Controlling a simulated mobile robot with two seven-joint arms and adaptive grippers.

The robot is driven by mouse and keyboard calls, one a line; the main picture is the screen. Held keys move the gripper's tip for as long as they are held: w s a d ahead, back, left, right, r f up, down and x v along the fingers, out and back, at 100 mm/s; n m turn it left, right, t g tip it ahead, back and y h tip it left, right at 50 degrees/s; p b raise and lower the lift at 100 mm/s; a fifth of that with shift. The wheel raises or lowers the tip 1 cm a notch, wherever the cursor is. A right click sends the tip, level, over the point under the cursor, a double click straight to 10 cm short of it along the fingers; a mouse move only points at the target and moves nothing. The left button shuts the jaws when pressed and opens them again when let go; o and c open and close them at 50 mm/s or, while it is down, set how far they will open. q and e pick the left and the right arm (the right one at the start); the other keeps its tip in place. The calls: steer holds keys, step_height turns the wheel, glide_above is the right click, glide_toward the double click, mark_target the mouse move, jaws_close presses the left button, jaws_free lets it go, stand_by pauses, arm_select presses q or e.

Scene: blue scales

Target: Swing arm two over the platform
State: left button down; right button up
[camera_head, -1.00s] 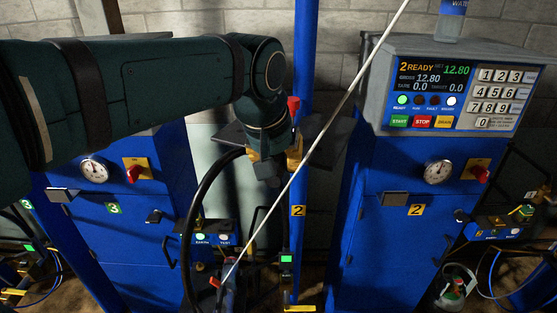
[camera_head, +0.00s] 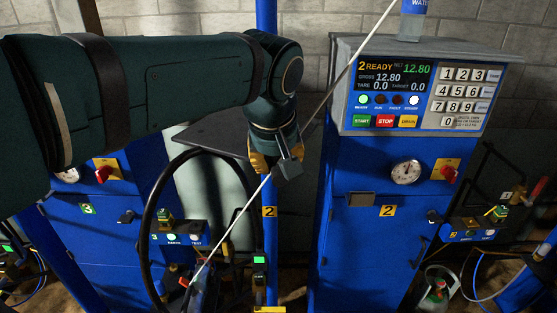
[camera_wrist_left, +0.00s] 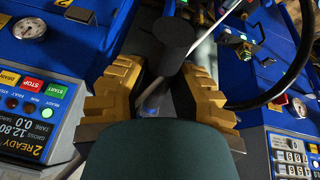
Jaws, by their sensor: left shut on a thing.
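A blue upright post (camera_head: 268,225) with a yellow number 2 plate stands left of the scale cabinet 2 (camera_head: 370,240). My left gripper (camera_head: 277,162), with yellow fingers, is in front of the post. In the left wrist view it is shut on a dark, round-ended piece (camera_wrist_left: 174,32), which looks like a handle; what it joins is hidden. A thin white rod (camera_head: 340,85) runs diagonally past the gripper. A dark flat plate (camera_head: 207,137) shows behind my arm; I cannot tell whether it is the platform. My right gripper is out of view.
A black hose (camera_head: 150,215) loops left of the post. The scale console (camera_head: 425,85) reads 2 READY, 12.80. Cabinet 3 (camera_head: 85,235) stands at left, and a small box with EARTH and TEST lights (camera_head: 180,238) is beside the hose.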

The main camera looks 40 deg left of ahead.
arm_select(q)
steer(key=shift+w+d, duration=0.1)
stand_by(0.3)
steer(key=c, duration=0.9)
jaws_free()
steer(key=shift+o, duration=0.8)
steer(key=shift+w+d, duration=0.15)
steer(key=shift+w, duration=0.1)
steer(key=shift+s, duration=0.15)
steer(key=shift+r, duration=0.2)
steer(key=v, duration=1.1)
steer(key=shift+r, duration=0.25)
steer(key=shift+s+d, duration=0.1)
